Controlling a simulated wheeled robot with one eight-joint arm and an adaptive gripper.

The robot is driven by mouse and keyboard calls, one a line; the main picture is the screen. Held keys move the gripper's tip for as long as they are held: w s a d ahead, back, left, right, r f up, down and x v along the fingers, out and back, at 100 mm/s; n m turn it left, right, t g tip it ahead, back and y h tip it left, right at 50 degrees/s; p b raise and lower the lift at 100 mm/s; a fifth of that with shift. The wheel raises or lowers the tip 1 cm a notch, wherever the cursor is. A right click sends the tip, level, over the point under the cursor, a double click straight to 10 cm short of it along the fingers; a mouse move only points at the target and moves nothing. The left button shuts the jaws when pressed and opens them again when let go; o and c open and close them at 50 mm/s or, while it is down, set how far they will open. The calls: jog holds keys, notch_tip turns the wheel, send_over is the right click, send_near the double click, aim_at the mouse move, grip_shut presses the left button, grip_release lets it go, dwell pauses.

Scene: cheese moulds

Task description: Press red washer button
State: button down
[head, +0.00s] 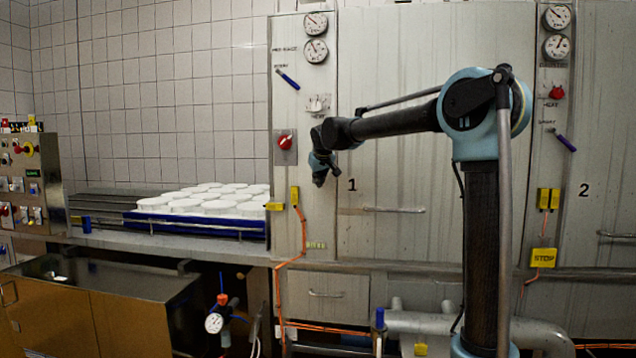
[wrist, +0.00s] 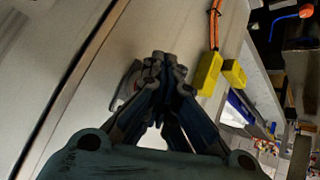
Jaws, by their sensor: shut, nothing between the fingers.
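A red rotary knob (head: 285,142) sits on a light plate on the cabinet's narrow front panel, just left of my gripper in the head view. A second red knob (head: 557,91) is on the far right panel. A steel control box (head: 45,185) at the far left carries several red, yellow and blue buttons. No readable label shows which is the washer button. My gripper (head: 319,180) is shut and empty, pointing down in front of the cabinet. In the wrist view its fingertips (wrist: 166,66) are together, and a round fitting partly shows behind them.
Yellow switch boxes (wrist: 208,74) with an orange cable are near the fingertips. White cheese moulds (head: 205,205) stand in a blue tray (head: 180,224) on the steel counter at left. Pressure gauges (head: 317,50) are above. A pipe (head: 430,322) runs low at right.

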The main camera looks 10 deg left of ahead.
jog(key=shift+s, duration=0.95)
jog(key=shift+s, duration=0.1)
jog(key=s, duration=0.4)
jog(key=shift+s, duration=0.4)
dwell(0.4)
